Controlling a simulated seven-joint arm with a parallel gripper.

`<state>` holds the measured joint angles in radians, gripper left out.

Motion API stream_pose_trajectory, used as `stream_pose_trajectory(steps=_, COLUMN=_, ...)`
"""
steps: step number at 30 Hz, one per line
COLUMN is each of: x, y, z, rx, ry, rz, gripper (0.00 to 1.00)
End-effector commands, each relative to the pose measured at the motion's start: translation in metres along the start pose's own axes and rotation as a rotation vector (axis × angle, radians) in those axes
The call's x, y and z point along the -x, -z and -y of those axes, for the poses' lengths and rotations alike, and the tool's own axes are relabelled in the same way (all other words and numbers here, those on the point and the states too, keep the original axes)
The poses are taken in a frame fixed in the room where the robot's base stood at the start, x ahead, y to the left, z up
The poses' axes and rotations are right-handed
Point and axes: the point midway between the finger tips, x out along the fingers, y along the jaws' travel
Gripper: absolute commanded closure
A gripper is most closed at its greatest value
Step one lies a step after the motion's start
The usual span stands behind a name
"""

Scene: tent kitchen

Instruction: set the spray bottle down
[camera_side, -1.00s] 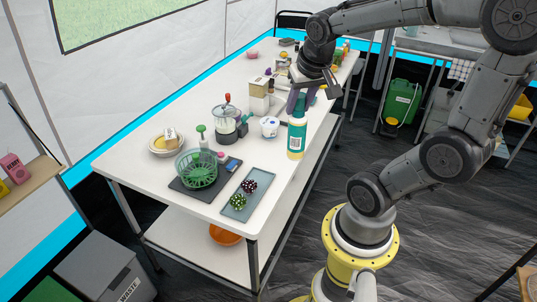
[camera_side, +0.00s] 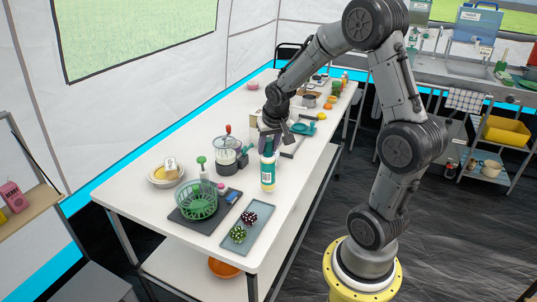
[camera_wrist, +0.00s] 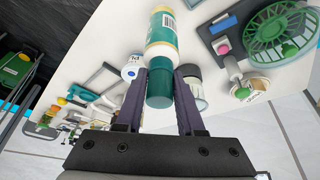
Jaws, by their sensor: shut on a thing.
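The spray bottle (camera_side: 268,174) is teal and white with a label. It hangs roughly upright below my gripper (camera_side: 269,141), near the right-hand long edge of the white table (camera_side: 150,205). My gripper is shut on its teal upper part. In the wrist view the bottle (camera_wrist: 162,45) lies between the two dark fingers of my gripper (camera_wrist: 160,82), its label toward the top of the picture. Its base is over the tabletop; I cannot tell whether it touches.
Bare tabletop lies between bottle and tray.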

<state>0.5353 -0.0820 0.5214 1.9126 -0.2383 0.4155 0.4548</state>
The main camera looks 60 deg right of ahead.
Motion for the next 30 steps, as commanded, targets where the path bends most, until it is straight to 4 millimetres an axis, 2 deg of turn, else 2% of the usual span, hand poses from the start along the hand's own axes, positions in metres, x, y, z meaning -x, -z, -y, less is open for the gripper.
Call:
stream_pose_trajectory(steps=3, x=-0.016, y=-0.009, z=-0.001, rx=0.001, ry=-0.001, rz=0.004, gripper=1.00)
stream_pose_trajectory(steps=6, x=-0.023, y=-0.011, z=0.000, rx=0.001, ry=-0.001, rz=0.002, gripper=1.00)
stream_pose_trajectory(steps=18, x=-0.026, y=-0.013, z=0.000, rx=0.001, ry=-0.001, rz=0.002, gripper=1.00)
stream_pose_trajectory(steps=19, x=-0.027, y=-0.013, z=-0.001, rx=0.002, ry=-0.001, rz=0.003, gripper=0.61)
stream_pose_trajectory(steps=21, x=-0.027, y=-0.013, z=-0.001, rx=0.001, ry=-0.001, rz=0.003, gripper=0.48)
stream_pose_trajectory(steps=24, x=-0.026, y=-0.013, z=-0.001, rx=0.001, ry=-0.001, rz=0.003, gripper=0.33)
stream_pose_trajectory(steps=30, x=-0.026, y=-0.013, z=-0.001, rx=0.001, ry=-0.001, rz=0.003, gripper=0.33)
